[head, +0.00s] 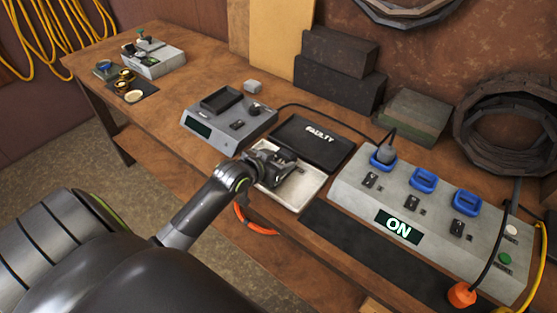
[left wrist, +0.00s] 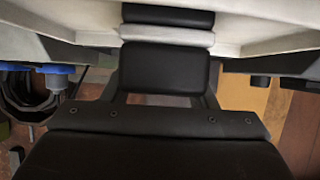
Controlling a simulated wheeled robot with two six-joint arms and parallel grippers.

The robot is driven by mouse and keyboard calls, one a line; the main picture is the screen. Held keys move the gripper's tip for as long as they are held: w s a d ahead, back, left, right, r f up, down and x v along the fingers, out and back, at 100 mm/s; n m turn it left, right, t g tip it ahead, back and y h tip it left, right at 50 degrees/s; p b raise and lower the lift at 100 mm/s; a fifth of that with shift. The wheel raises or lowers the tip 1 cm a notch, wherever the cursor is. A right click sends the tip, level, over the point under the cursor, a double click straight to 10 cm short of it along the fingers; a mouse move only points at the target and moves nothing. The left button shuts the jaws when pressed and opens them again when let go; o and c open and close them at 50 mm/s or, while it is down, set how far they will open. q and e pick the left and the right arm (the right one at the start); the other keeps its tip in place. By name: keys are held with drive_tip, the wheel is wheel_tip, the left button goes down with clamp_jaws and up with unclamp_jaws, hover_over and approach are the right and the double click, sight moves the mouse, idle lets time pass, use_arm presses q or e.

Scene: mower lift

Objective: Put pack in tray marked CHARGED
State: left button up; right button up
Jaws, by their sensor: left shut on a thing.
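My left gripper (head: 282,165) is over the left part of a pale, shallow tray (head: 307,195). It is shut on the pack (left wrist: 165,80), a black block with a pale band, which shows between the fingers in the left wrist view. In the head view the gripper and pack are hard to tell apart. Whether the pack touches the tray floor cannot be told. No marking on the pale tray is readable; the gripper covers part of it. A black tray (head: 335,154) marked FAULTY lies just behind it. My right gripper is not in view.
A grey device (head: 255,126) with a display stands left of the trays. A grey panel (head: 350,190) with blue sockets, cables and an ON display stands to the right. Dark blocks (head: 340,50) line the wall.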

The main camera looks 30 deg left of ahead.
use_arm(q)
drive_tip(key=o, duration=1.4)
drive_tip(key=shift+r, duration=0.15)
drive_tip(key=v, duration=1.2)
